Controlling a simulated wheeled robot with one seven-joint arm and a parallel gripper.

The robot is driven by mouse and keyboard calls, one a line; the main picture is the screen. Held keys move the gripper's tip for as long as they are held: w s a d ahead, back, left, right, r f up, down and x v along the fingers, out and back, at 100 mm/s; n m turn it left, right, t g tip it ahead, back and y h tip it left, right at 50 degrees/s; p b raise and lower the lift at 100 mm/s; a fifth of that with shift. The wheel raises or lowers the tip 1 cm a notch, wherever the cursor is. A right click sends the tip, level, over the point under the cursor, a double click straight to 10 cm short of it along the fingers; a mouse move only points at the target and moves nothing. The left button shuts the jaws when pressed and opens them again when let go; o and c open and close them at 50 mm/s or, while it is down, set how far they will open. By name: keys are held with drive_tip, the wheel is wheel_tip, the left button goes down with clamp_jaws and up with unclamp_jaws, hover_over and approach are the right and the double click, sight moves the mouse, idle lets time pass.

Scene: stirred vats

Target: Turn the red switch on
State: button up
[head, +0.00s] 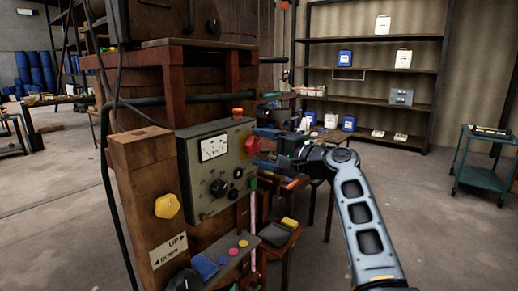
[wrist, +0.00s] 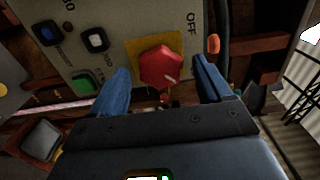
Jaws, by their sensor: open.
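The red switch (wrist: 160,67) is a faceted red knob on a yellow plate, with the word OFF printed near it on the panel. In the head view the red switch (head: 252,145) sits on the right part of the grey control box (head: 205,190). My gripper (head: 266,146) is at the switch, coming from the right. In the wrist view my gripper (wrist: 161,68) is open, one blue finger on each side of the knob. Gaps show between fingers and knob, so I see no clear grip. The knob's lower edge is close to the gripper body.
A dial gauge (head: 214,147), a black knob (head: 218,188) and small buttons share the box. A yellow knob (head: 167,206) is on the wooden post to the left. A small table with a yellow item (head: 289,223) stands below. Floor at the right is clear before a green cart (head: 484,172).

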drive_tip(key=v, duration=0.6)
drive_tip(key=shift+b, duration=0.4)
drive_tip(key=shift+s+d, duration=0.1)
drive_tip(key=shift+d, duration=0.05)
